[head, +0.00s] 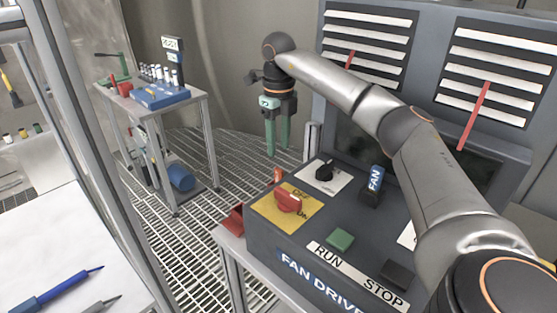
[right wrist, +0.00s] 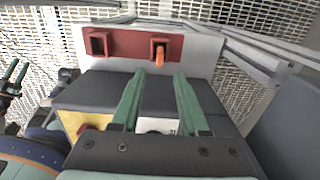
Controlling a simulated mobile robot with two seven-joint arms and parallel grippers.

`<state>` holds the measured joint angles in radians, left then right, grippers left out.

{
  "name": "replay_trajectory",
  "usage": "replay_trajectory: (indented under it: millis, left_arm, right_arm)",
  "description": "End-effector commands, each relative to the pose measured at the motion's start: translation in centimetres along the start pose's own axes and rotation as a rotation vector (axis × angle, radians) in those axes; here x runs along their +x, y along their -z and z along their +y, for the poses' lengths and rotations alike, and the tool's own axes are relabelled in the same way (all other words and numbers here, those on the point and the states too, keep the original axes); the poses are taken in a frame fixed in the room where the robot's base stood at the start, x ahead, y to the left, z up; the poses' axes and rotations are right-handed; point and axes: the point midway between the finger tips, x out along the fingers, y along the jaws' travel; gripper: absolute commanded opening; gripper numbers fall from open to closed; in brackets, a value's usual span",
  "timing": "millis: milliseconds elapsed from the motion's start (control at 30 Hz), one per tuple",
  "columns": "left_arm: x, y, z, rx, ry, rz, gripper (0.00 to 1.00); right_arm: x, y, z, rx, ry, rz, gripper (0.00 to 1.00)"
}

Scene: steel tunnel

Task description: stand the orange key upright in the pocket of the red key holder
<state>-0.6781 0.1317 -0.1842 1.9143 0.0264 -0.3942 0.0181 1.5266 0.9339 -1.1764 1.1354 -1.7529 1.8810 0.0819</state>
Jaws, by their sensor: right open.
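The red key holder (right wrist: 125,46) lies on a pale ledge behind the console and has two square pockets. The orange key (right wrist: 159,58) stands up in the right-hand pocket in the right wrist view; the left-hand pocket looks empty. In the head view the top of the key (head: 277,175) shows over the console's back edge, and one end of the holder (head: 234,219) shows left of the console; the rest is hidden. My right gripper (head: 278,151) points down above the key, its green fingers apart and empty. The fingertips (right wrist: 160,73) lie either side of the key's line, not touching it.
The dark console (head: 262,239) carries a red rotary handle (head: 288,201), a FAN lever (head: 373,185) and buttons, close to my right arm. A louvred cabinet (head: 430,60) rises behind. A side table with a blue rack (head: 160,96) stands at the left, over grating floor.

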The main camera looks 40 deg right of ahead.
Motion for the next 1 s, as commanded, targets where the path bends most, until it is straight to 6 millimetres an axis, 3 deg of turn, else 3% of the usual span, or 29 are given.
replay_trajectory:
  millis: [100, 300, 1000]
  left_arm:
    - [-0.1, 0.1, 0.0, 0.0, 0.0, 0.0, 0.5]
    - [-0.1, 0.1, 0.0, 0.0, 0.0, 0.0, 0.5]
    - [-0.1, 0.1, 0.0, 0.0, 0.0, 0.0, 0.5]
  right_arm:
    - [-2.2, -0.1, 0.1, 0.0, 0.0, -0.003, 0.44]
    - [-3.8, 0.0, 0.0, 0.0, 0.0, 0.0, 0.44]
    - [-3.9, 0.0, 0.0, 0.0, 0.0, 0.001, 0.44]
